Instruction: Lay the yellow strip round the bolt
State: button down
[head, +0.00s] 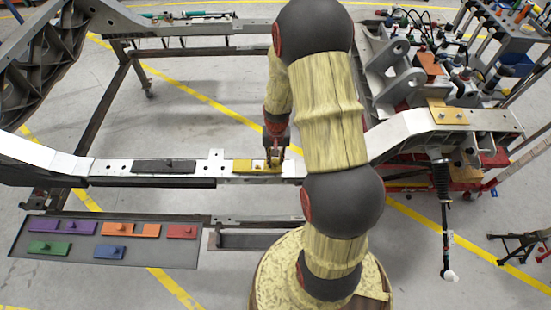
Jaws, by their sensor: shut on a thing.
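The yellow strip (246,165) lies along the pale chassis rail, or just over it, near the middle of the head view. I cannot tell whether it touches the rail. My gripper (274,163) points down at the strip's right end and is shut on it. The jaws cover part of that end. I cannot make out the bolt; it is too small or hidden by the strip and the gripper.
A dark strip (164,166) with a knob lies on the rail to the left. A grey tray (150,252) below holds several coloured strips with knobs. A yellow plate (450,116) sits on the right bracket. An upright tab (216,157) stands close left of the yellow strip.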

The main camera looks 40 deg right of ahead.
jog(key=shift+f, duration=0.35)
jog(key=c, duration=1.5)
grip_release()
jog(key=shift+c, duration=0.2)
notch_tip(320, 180, up, 9)
jog(key=p, duration=0.6)
jog(key=shift+r, duration=0.1)
